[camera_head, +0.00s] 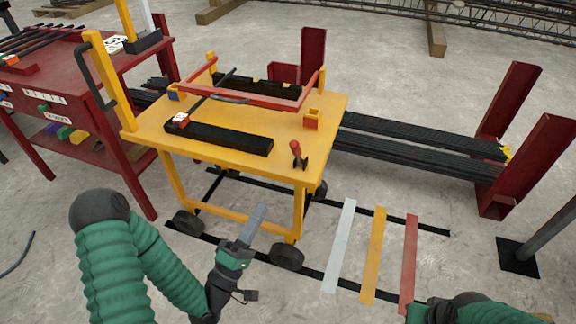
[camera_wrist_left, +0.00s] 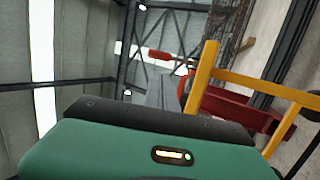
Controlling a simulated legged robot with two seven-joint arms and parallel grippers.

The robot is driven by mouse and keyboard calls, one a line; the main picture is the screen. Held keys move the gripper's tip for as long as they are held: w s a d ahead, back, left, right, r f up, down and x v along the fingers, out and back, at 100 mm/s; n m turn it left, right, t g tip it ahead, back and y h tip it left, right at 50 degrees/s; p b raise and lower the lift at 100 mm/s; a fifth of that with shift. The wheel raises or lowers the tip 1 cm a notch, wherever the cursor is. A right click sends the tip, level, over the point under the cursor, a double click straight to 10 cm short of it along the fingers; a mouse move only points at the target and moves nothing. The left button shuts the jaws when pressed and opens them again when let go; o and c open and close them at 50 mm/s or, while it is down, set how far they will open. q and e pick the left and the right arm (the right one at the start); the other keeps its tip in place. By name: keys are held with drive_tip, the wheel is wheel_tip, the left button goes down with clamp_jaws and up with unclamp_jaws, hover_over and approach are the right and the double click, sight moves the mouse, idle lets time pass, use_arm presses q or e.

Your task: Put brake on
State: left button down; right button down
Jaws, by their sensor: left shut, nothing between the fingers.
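A yellow cart (camera_head: 235,143) on black wheels stands in the middle of the head view. A small lever with a red handle and black base (camera_head: 297,153), which looks like the brake, sits at the near right corner of its top. My left gripper (camera_head: 258,212) is shut and empty, in front of the cart's near side, below the tabletop and left of the lever. Its grey fingers (camera_wrist_left: 163,92) show in the left wrist view, with a red handle (camera_wrist_left: 159,55) beyond them. My right gripper is out of view; only part of that arm shows at the bottom right.
A dark red table (camera_head: 140,65) stands close on the left. Black bars (camera_head: 420,140) run right from the cart to red uprights (camera_head: 540,150). White, yellow and red strips (camera_head: 374,255) lie on the floor. The wheels (camera_head: 287,256) stand by black floor rails.

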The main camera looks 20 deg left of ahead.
use_arm(q)
drive_tip(key=b, duration=0.8)
approach(297, 153)
drive_tip(key=a+b+x, duration=0.1)
drive_tip(key=x, duration=0.5)
drive_tip(key=shift+w+r+b, duration=0.15)
drive_tip(key=shift+w+b, duration=0.15)
drive_tip(key=shift+d, duration=0.1)
